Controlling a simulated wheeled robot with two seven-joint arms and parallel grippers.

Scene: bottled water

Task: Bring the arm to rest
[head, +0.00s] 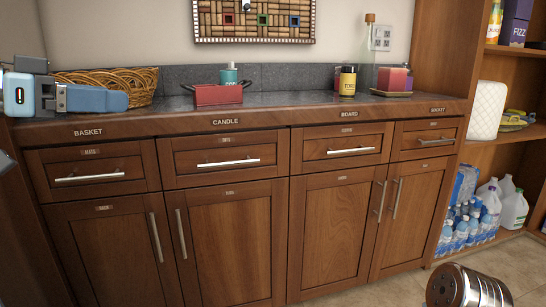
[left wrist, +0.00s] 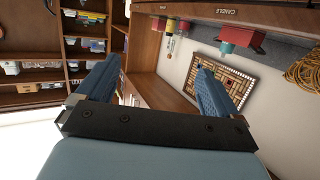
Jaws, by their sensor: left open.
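My left gripper (head: 118,98) is at the left in the head view, in front of the wicker basket (head: 140,80) and over the left end of the counter. Its two blue fingers stand apart in the left wrist view (left wrist: 158,68), with nothing between them. The wrist view is turned upside down and shows the counter items and shelves beyond the fingers. My right gripper is not in view.
Below are closed drawers and cupboards. Shelves (head: 500,140) with bottled water (head: 462,230) stand at right. A ridged metal object (head: 465,288) is at the lower right.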

